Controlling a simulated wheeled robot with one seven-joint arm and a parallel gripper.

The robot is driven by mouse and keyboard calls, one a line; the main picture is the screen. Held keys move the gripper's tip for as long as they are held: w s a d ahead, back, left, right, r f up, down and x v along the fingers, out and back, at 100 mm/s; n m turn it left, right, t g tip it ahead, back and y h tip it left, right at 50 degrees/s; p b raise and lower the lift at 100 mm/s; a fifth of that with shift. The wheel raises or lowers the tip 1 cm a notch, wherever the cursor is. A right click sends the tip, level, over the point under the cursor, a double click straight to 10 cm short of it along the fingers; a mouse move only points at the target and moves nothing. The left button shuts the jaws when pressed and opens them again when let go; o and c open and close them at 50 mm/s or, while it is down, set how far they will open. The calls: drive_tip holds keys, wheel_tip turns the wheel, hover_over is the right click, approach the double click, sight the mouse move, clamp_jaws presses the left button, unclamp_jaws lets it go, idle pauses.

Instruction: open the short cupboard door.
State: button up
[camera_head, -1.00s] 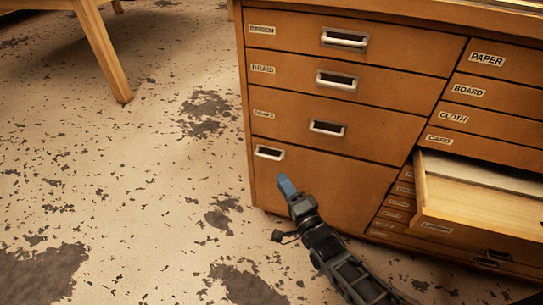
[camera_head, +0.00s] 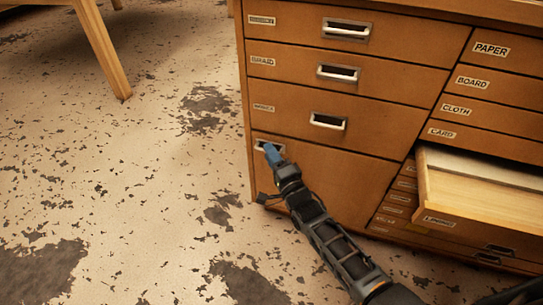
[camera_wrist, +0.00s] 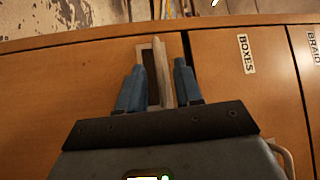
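The short cupboard door (camera_head: 345,185) is the plain orange-brown wooden panel at the lower left of the cabinet, and it looks closed. Its pale cup handle (camera_head: 259,144) is at the door's upper left corner, partly hidden by my gripper (camera_head: 271,151). In the wrist view, the handle (camera_wrist: 166,78) with its dark recess lies between my two blue fingers. The fingers are apart, one on each side of the handle's raised lip, and I see a gap around the lip. Whether the tips touch the door face cannot be told.
Labelled drawers with cup handles sit above the door, such as the braid drawer (camera_head: 290,67). A pulled-out drawer (camera_head: 480,195) juts out at the right. A wooden table leg (camera_head: 102,50) stands at the upper left. The worn floor (camera_head: 130,190) left of the cabinet is clear.

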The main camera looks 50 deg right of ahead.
drive_tip(key=shift+c, duration=0.4)
clamp_jaws()
drive_tip(key=shift+a, duration=0.15)
